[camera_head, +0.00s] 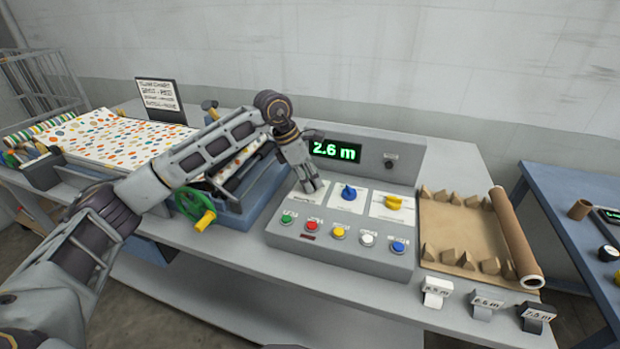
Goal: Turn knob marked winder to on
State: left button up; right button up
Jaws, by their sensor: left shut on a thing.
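The grey control panel (340,240) stands on the table with a row of knob plates. A blue knob (349,193) sits on the middle plate and a yellow knob (393,203) on the right plate. The left white plate (301,205) lies under my left gripper (311,187). My left gripper points down at this plate, its fingers shut on the left knob, which they hide. The plate labels are too small to read, so I cannot tell which one says winder. My right gripper is not in view.
Below the knobs is a row of coloured buttons (339,233). A green display (335,150) reads 2.6 m. The calender with a green handwheel (190,204) stands left. A brown sheet with a roll (515,238) and tagged blocks (436,291) lie right.

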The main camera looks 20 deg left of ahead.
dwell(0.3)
pick_arm(q)
jog(key=o, duration=0.9)
jog(key=shift+o, duration=0.2)
jog(key=v, duration=1.2)
jog(key=shift+a+f, duration=0.1)
